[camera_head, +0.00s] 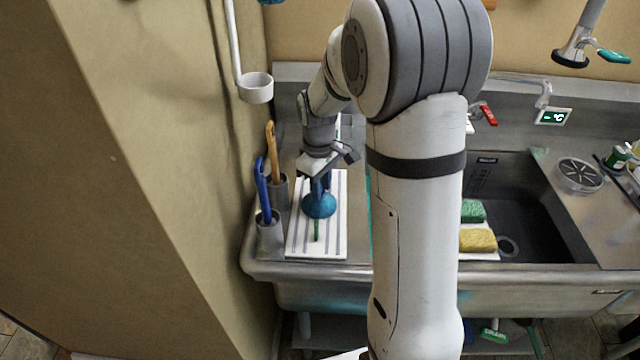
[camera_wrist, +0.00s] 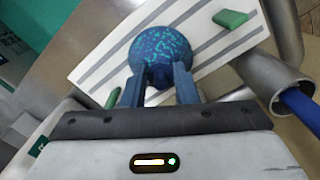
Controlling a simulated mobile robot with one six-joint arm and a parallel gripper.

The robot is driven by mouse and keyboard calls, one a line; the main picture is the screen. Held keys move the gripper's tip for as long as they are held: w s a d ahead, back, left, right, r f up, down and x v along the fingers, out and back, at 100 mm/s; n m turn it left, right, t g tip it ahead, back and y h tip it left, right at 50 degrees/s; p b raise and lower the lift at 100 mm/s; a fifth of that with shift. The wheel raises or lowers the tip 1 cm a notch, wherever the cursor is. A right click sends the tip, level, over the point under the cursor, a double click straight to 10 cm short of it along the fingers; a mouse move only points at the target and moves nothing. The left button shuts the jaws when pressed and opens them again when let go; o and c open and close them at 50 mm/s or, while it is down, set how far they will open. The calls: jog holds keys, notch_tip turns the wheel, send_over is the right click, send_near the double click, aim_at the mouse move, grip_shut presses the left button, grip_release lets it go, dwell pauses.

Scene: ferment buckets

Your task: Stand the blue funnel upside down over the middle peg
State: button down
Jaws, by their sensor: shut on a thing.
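The blue funnel (camera_head: 319,206) is in my gripper (camera_head: 320,184), wide end down, above the white striped board (camera_head: 334,240). In the wrist view the funnel (camera_wrist: 160,45) is speckled teal and its narrow end lies between the two blue fingers of my gripper (camera_wrist: 160,78). A green peg (camera_head: 317,231) stands on the board just in front of the funnel in the head view. In the wrist view one green peg (camera_wrist: 232,18) is at upper right and another (camera_wrist: 112,98) beside the left finger. No middle peg shows; the funnel hides that part of the board.
Two metal holders stand left of the board, one with a blue-handled tool (camera_head: 262,190), one with an orange-handled tool (camera_head: 271,150). A white ring holder (camera_head: 256,88) is on the wall above. The sink (camera_head: 510,190) and sponges (camera_head: 477,240) are right, beyond my arm.

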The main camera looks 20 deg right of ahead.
jog(key=shift+f, duration=0.4)
grip_release()
dwell(0.9)
jog(key=shift+r, duration=0.25)
jog(key=shift+r+p, duration=0.5)
jog(key=shift+r, duration=0.35)
jog(key=shift+w+r, duration=0.1)
jog(key=shift+r+p, duration=0.7)
jog(key=shift+r, duration=0.2)
jog(key=shift+r, duration=0.1)
jog(key=shift+a+r+p, duration=0.1)
jog(key=shift+r+p, duration=0.6)
jog(key=shift+r, duration=0.2)
